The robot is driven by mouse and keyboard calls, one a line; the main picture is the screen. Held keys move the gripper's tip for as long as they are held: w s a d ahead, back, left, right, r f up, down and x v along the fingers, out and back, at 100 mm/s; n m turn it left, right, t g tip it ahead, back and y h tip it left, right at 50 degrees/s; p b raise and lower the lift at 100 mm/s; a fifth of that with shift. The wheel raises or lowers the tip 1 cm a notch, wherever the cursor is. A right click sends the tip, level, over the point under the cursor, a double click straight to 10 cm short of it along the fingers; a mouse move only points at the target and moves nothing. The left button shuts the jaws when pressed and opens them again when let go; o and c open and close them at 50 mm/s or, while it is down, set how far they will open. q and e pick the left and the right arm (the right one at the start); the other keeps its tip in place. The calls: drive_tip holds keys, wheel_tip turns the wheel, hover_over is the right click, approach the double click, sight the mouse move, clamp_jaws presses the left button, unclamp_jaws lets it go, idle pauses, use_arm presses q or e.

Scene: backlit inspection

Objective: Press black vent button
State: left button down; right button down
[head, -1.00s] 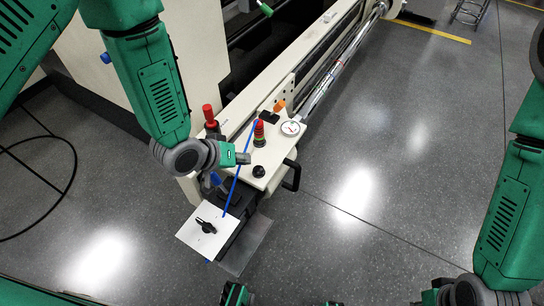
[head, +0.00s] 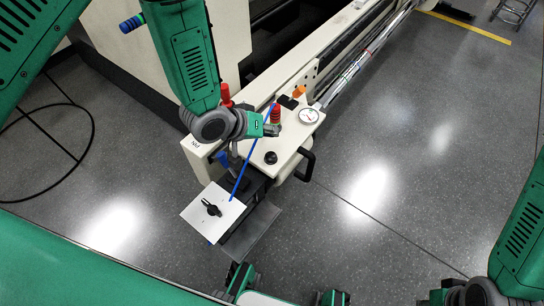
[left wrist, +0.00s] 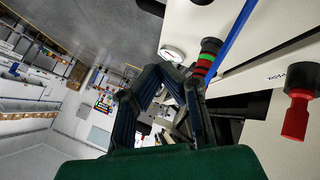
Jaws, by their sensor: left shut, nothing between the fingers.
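A round black button (head: 270,157) sits on the cream control panel (head: 285,160) in the head view, near a red-and-green stacked button (head: 276,113). I take the round black one as the vent button. My left gripper (head: 273,130) is above the panel, just up from the black button in the picture and overlapping the foot of the red stack. Contact cannot be told. In the left wrist view its dark fingers (left wrist: 168,80) are shut and empty; the black button is not clearly visible there. My right gripper (head: 432,298) is partly cut off at the bottom edge.
A round gauge (head: 309,116) and an orange knob (head: 299,91) sit at the panel's far end. A red-handled knob (head: 226,96) stands behind my wrist. A thin blue rod (head: 240,178) slants across the panel. A white plate with a black switch (head: 211,208) lies below.

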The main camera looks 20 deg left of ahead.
use_arm(q)
drive_tip(key=b, duration=0.4)
hover_over(270, 156)
wheel_tip(270, 156, down, 6)
drive_tip(key=shift+w+a+r, duration=0.1)
drive_tip(key=shift+r, duration=0.1)
drive_tip(key=shift+f+b, duration=0.55)
drive_tip(key=shift+f, duration=0.3)
drive_tip(key=shift+f, duration=0.15)
drive_tip(key=shift+f, duration=0.2)
drive_tip(key=shift+f, duration=0.35)
idle(0.7)
drive_tip(key=shift+r, duration=0.1)
drive_tip(key=shift+r+p, duration=0.75)
drive_tip(key=shift+p, duration=0.05)
